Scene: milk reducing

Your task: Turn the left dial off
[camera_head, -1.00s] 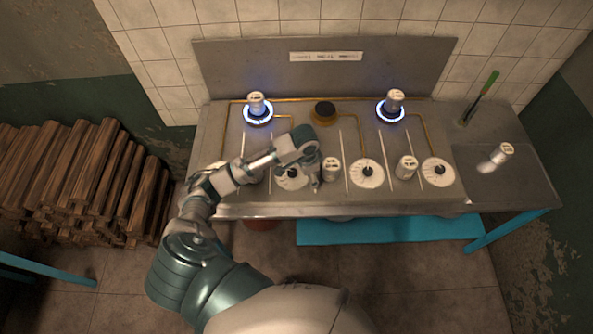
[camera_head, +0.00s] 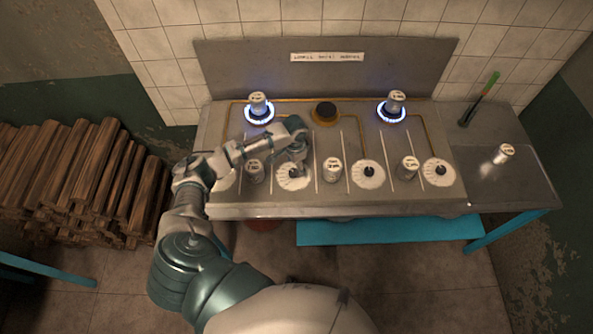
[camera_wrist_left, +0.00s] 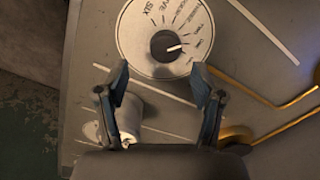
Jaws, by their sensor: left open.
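A row of white round dials with dark knobs lines the stove's front. The leftmost dial (camera_head: 224,180) is partly covered by my arm. The second dial (camera_head: 293,178) has my left gripper (camera_head: 299,166) over its back right edge. In the left wrist view, a dial with printed lettering (camera_wrist_left: 140,35) lies just beyond the open fingers of my left gripper (camera_wrist_left: 159,78), its knob not between them. A can (camera_wrist_left: 127,112) shows by the left-hand finger. The left burner (camera_head: 259,118) glows blue. My right gripper is not in view.
White cans stand between the dials, including one (camera_head: 254,172) and another (camera_head: 333,170). The middle burner (camera_head: 326,112) is unlit; the right burner (camera_head: 391,115) glows blue. A can (camera_head: 503,154) and a green-handled tool (camera_head: 485,92) are at the right.

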